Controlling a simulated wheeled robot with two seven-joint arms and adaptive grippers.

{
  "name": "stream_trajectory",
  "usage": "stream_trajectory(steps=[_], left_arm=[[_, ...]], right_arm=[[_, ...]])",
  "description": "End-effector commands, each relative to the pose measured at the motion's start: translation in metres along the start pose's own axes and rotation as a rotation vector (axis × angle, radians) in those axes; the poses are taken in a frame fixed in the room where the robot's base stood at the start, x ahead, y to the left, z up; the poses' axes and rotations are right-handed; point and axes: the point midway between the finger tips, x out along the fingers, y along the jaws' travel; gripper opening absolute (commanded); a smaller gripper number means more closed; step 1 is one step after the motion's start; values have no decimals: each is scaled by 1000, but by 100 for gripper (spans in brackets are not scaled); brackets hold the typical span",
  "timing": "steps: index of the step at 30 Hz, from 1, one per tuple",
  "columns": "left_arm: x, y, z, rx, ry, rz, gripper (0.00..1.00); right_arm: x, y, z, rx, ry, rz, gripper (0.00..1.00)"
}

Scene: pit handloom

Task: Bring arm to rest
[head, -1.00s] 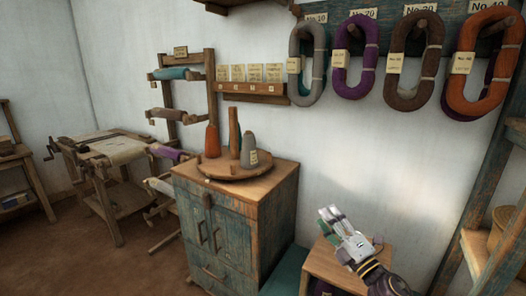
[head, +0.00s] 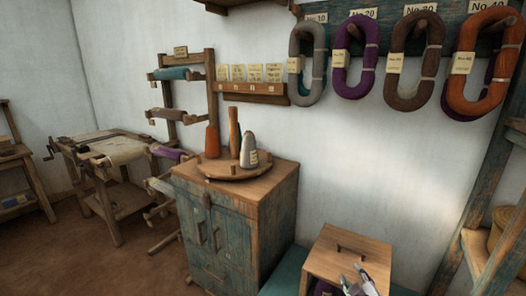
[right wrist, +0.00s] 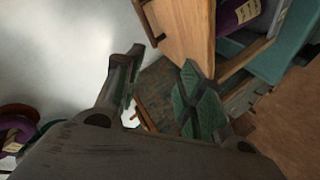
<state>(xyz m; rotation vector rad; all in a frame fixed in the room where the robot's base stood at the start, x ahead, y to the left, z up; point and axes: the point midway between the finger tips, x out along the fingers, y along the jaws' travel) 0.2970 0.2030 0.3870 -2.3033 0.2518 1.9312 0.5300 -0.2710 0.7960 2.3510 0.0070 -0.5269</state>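My right gripper (head: 358,281) is at the bottom edge of the head view, in front of a small wooden box (head: 350,250) with a handle on top. In the right wrist view its two fingers (right wrist: 158,92) stand apart with a gap between them. I see nothing held in that gap. Most of my right arm is below the head view. My left gripper and arm are in neither view.
A worn blue cabinet (head: 245,240) carries a round wooden tray (head: 233,177) with several yarn cones. Yarn hanks hang on the wall above. A wooden shelf frame (head: 483,200) stands at the right. In the right wrist view, a purple roll (right wrist: 238,14) sits in the open-sided box.

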Motion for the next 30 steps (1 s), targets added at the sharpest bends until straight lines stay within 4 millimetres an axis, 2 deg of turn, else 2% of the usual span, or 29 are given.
stream_trajectory(steps=[8, 15, 21, 30], left_arm=[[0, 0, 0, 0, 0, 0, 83], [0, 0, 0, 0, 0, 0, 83], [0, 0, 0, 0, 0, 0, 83], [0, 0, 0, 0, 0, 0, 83]], right_arm=[[-35, -48, 53, 188, -248, -164, 39], [-78, -90, 88, 325, -459, -313, 39], [-108, -113, 103, 390, -576, -399, 39], [-139, -133, 114, 444, -687, -484, 39]])
